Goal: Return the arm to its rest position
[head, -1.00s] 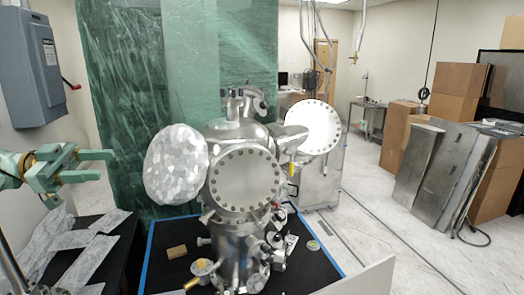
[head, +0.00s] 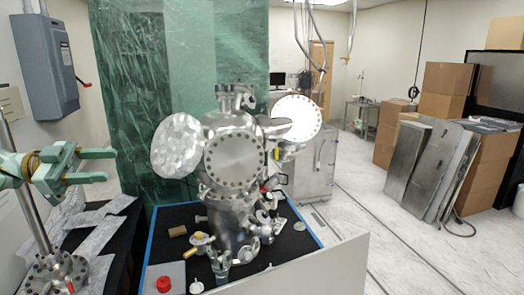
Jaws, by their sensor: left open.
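My left gripper (head: 98,166) is at the left of the head view, green with two parallel fingers pointing right. The fingers are apart with nothing between them. It hangs in the air above the side table with foil sheets, left of the vacuum chamber and not touching it. The steel vacuum chamber (head: 232,157) stands upright on a black table top, with a foil-covered port (head: 178,146) facing left and a bright round flange (head: 297,119) at its right. My right gripper is not in the view.
A black table (head: 165,250) with blue edging carries small parts, including a red round piece (head: 164,284). A steel rod on a flanged base (head: 57,270) stands below my gripper. A white panel (head: 330,268) is in front. Cardboard boxes (head: 450,80) and metal panels (head: 440,165) are at right. Floor between is clear.

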